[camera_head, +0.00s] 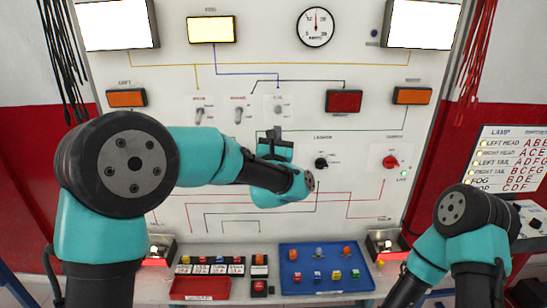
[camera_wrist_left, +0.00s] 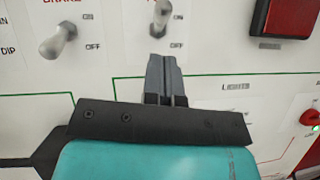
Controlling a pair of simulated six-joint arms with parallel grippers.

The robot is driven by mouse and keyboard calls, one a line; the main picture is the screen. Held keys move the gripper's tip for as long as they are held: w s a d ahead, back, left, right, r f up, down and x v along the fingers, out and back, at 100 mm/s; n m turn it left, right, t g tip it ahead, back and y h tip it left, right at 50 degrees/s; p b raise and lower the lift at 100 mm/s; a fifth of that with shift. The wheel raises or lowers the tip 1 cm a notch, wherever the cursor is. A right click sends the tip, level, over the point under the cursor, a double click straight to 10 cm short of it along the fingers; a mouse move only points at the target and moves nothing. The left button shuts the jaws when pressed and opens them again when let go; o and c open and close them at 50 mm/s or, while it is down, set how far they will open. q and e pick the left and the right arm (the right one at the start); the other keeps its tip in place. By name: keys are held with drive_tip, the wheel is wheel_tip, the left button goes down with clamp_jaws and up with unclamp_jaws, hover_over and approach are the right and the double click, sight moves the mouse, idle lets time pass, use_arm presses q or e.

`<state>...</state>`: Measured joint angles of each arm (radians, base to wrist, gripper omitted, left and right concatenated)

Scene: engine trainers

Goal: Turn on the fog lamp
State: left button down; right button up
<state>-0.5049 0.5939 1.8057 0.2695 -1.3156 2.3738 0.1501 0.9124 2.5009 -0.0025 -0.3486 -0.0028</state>
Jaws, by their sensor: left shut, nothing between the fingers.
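The fog lamp (camera_head: 210,29) is the small rectangular lamp at the upper left of the board, and it glows pale yellow. A blue line runs from it down to the rightmost of three toggle switches (camera_head: 278,110). This fog switch also shows at the top of the left wrist view (camera_wrist_left: 160,14), with its lever leaning upward toward ON. My left gripper (camera_head: 274,132) is shut and empty, just below that switch. Its fingertips (camera_wrist_left: 164,61) look close to the lever's base; I cannot tell whether they touch. My right gripper is out of view.
A brake switch (camera_wrist_left: 58,42) stands left of the fog switch. Two white lit lamps (camera_head: 118,24) (camera_head: 422,24) are at the top corners. A black rotary knob (camera_head: 321,162) and a red knob (camera_head: 390,162) are at right. A blue tray (camera_head: 326,285) lies on the ledge below.

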use_arm(q)
drive_tip(key=r+v, duration=0.1)
drive_tip(key=v, duration=1)
drive_tip(key=shift+s, duration=0.3)
drive_tip(key=s+a+f+m+g+h, duration=0.1)
drive_tip(key=a+f+m+g, duration=0.25)
drive_tip(key=f+m, duration=0.45)
drive_tip(key=s+a+f+m+g+h, duration=0.15)
drive_tip(key=f+m+g, duration=0.25)
drive_tip(key=f, duration=0.9)
drive_tip(key=s+a+f+m+g+h, duration=0.1)
drive_tip(key=a+f+m+g, duration=0.25)
drive_tip(key=f+m, duration=0.45)
drive_tip(key=s+a+f+m+g, duration=0.4)
drive_tip(key=s+f+m+g, duration=0.2)
drive_tip(key=s+f, duration=0.4)
drive_tip(key=s+a+f+m+g, duration=0.5)
drive_tip(key=s+f, duration=0.6)
drive_tip(key=f, duration=0.3)
drive_tip(key=shift+a+m+g, duration=0.25)
drive_tip(key=shift+m+g, duration=0.15)
drive_tip(key=shift+g, duration=0.1)
drive_tip(key=c, duration=1.8)
unclamp_jaws()
drive_tip(key=shift+y, duration=0.25)
